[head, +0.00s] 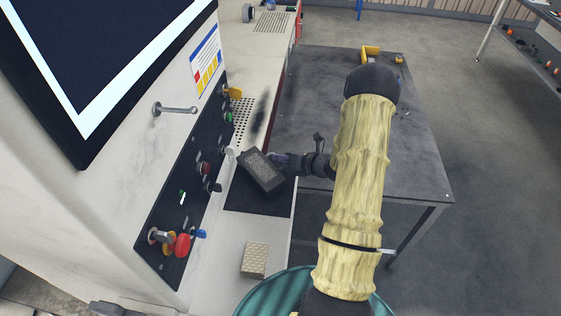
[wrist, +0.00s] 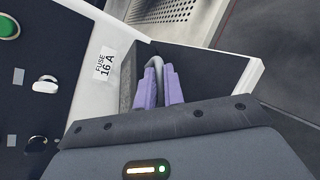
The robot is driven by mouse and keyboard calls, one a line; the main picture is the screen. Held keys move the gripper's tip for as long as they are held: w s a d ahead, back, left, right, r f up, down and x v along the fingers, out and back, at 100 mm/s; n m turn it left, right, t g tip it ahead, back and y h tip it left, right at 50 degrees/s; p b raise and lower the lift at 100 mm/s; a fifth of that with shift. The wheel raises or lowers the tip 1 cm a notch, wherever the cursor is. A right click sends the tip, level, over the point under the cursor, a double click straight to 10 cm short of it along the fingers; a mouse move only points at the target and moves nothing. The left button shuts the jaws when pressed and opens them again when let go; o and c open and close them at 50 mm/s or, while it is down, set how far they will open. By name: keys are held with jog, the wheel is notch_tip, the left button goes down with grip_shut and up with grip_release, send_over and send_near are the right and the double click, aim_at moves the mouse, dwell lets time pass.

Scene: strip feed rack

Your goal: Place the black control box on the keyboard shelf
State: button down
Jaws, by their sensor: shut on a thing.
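The black control box (head: 261,172) is in the middle of the head view, tilted, over the dark mat on the white keyboard shelf (head: 226,243). I cannot tell whether it touches the mat. My gripper (head: 281,160) reaches in from the right and is shut on the box. In the wrist view, the purple fingers of my gripper (wrist: 165,84) close around a grey loop-like handle (wrist: 155,66). The box's speckled side (wrist: 128,75) shows left of them. The lower part of the box is hidden by my gripper's body.
A control panel (head: 183,190) with knobs, buttons and a red handle stands close on the left. A beige textured block (head: 254,260) lies on the shelf nearer me. A dark metal table (head: 422,165) stands right of the shelf. A perforated plate (head: 240,114) lies beyond the box.

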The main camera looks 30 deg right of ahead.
jog(key=shift+w+a+f+p, duration=0.15)
jog(key=shift+a+f+p, duration=0.15)
jog(key=shift+f, duration=0.2)
jog(key=c, duration=1.5)
grip_release()
jog(key=shift+d, duration=0.15)
jog(key=b+v, duration=0.2)
jog(key=v, duration=1)
